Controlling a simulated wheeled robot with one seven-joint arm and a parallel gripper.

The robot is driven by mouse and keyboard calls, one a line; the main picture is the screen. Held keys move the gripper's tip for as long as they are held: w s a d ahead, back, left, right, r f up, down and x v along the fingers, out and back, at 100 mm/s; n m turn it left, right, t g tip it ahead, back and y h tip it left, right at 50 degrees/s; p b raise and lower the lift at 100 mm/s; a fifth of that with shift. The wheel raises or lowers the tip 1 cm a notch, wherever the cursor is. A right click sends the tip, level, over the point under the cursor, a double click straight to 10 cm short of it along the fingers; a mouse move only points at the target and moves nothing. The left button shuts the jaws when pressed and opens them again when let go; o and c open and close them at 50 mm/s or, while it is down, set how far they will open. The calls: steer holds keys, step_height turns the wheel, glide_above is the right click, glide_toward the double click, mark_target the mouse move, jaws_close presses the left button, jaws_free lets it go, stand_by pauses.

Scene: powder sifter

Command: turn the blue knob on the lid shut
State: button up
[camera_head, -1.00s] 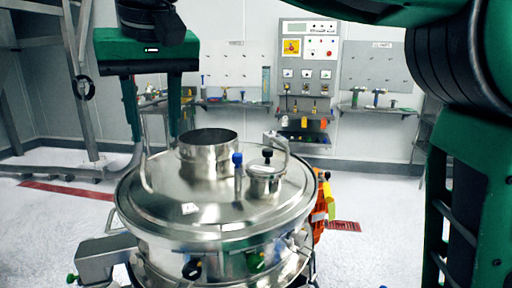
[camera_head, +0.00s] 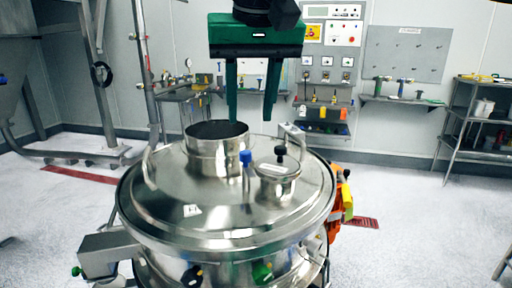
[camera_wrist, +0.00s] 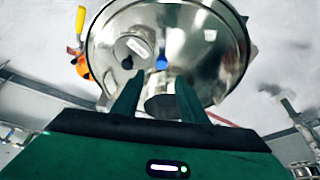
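The blue knob (camera_head: 246,157) stands upright on a short metal stem on the steel lid (camera_head: 165,200) of the sifter, between the open-topped round collar (camera_head: 217,160) and a small capped port (camera_head: 277,180) with a black knob. My gripper (camera_head: 250,118) is open and empty, fingers pointing down, above and behind the lid. In the wrist view the blue knob (camera_wrist: 162,63) shows on the lid beyond the fingertips, roughly between them and apart from them.
Curved steel handles rise from the lid, one left of the collar (camera_head: 148,168). A control panel (camera_head: 330,50) and tool shelves (camera_head: 400,99) stand at the back wall. A metal rack (camera_head: 480,120) is at the right. An orange and yellow item (camera_head: 342,205) hangs beside the sifter.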

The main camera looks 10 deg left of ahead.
mark_target(245, 152)
steer(key=shift+w+f, duration=0.25)
steer(key=shift+f, duration=0.05)
steer(key=shift+w+f, duration=0.1)
steer(key=shift+f, duration=0.1)
steer(key=shift+a+f, duration=0.15)
steer(key=shift+f, duration=0.1)
steer(key=shift+a+x, duration=0.2)
steer(key=shift+x, duration=4.05)
